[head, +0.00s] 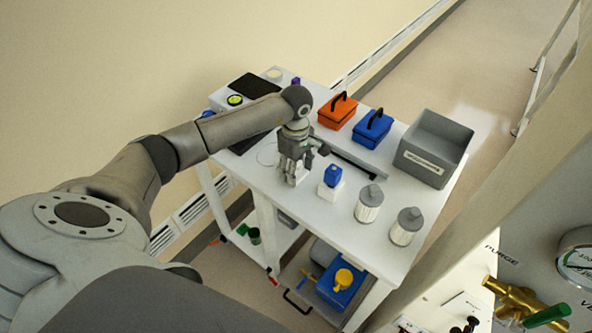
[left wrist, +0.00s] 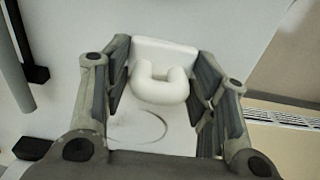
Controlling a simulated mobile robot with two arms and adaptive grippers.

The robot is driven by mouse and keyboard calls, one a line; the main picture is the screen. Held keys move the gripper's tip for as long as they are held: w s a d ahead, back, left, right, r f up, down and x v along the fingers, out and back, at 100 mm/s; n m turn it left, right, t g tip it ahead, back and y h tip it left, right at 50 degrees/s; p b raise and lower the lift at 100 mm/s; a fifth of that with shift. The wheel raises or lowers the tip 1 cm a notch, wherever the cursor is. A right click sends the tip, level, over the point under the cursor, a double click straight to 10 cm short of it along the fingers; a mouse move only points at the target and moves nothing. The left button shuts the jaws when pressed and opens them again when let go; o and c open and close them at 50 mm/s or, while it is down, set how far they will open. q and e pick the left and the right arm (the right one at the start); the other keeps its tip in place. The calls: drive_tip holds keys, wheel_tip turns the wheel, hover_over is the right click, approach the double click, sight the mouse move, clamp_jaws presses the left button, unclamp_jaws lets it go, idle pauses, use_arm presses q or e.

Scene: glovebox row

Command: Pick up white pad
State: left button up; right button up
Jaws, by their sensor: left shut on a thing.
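The white pad (left wrist: 178,54), with a thick rounded U-shaped handle (left wrist: 160,91), sits between the fingers of my left gripper in the left wrist view. My left gripper (head: 291,179) points down over the white cart top in the head view and is shut on the white pad. The fingers mostly hide the pad in the head view. I cannot tell whether the pad touches the cart top. My right gripper is in neither view.
The cart top (head: 310,220) also holds a blue block on a white base (head: 331,185), two grey-lidded canisters (head: 369,205) (head: 405,228), an orange box (head: 337,113), a blue box (head: 372,128) and a grey bin (head: 433,148). A glovebox panel with a gauge (head: 578,258) stands at right.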

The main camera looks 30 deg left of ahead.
use_arm(q)
drive_tip(key=shift+r, duration=0.1)
drive_tip(key=shift+w+r+b, duration=0.1)
drive_tip(key=shift+r+b, duration=0.35)
drive_tip(key=shift+b, duration=0.15)
drive_tip(key=r, duration=0.1)
drive_tip(key=r+b, duration=0.1)
drive_tip(key=shift+s+r, duration=0.3)
drive_tip(key=shift+s, duration=0.05)
drive_tip(key=s+d+r+b, duration=0.3)
drive_tip(key=s+r+b, duration=0.2)
drive_tip(key=s+r, duration=0.4)
drive_tip(key=s, duration=0.4)
drive_tip(key=shift+d+r, duration=0.15)
drive_tip(key=shift+r, duration=0.05)
